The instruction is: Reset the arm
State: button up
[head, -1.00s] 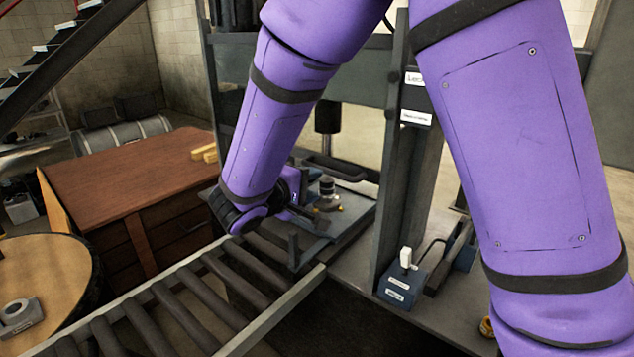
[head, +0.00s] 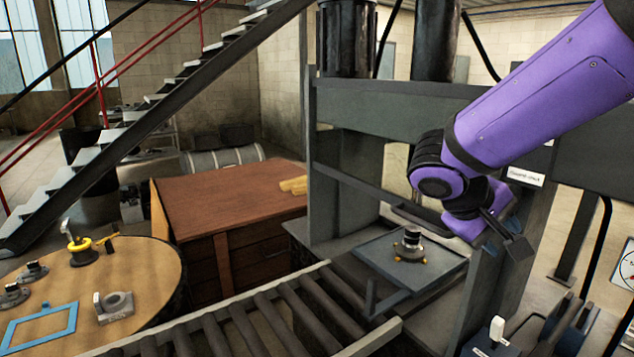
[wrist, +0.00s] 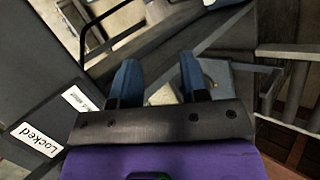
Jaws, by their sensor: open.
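My purple arm comes in from the upper right of the head view. My gripper (head: 507,236) is in front of the press frame, raised above and to the right of the press plate. In the wrist view the two blue fingers of my gripper (wrist: 160,80) stand apart with nothing seen between them. A small dark metal part (head: 410,243) with brass-coloured feet stands upright on the press plate (head: 385,262), apart from my gripper.
A grey press frame (head: 400,103) stands beside my arm. A roller conveyor (head: 262,325) leads to the plate. A round wooden table (head: 150,260) holds several parts and a blue frame (head: 38,328). A brown workbench (head: 225,200) and a staircase (head: 150,120) are behind.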

jog(key=s+r+m+t+y, duration=0.1)
jog(key=s+r+y, duration=0.1)
jog(key=s, duration=0.3)
jog(key=s+r+t+y, duration=0.1)
jog(key=s+r+y, duration=0.1)
jog(key=s+y, duration=0.2)
jog(key=s+d+r+m+t+y, duration=0.1)
jog(key=s+r+y, duration=0.1)
jog(key=s, duration=0.4)
jog(key=shift+m+y, duration=0.3)
jog(key=shift+y, duration=0.2)
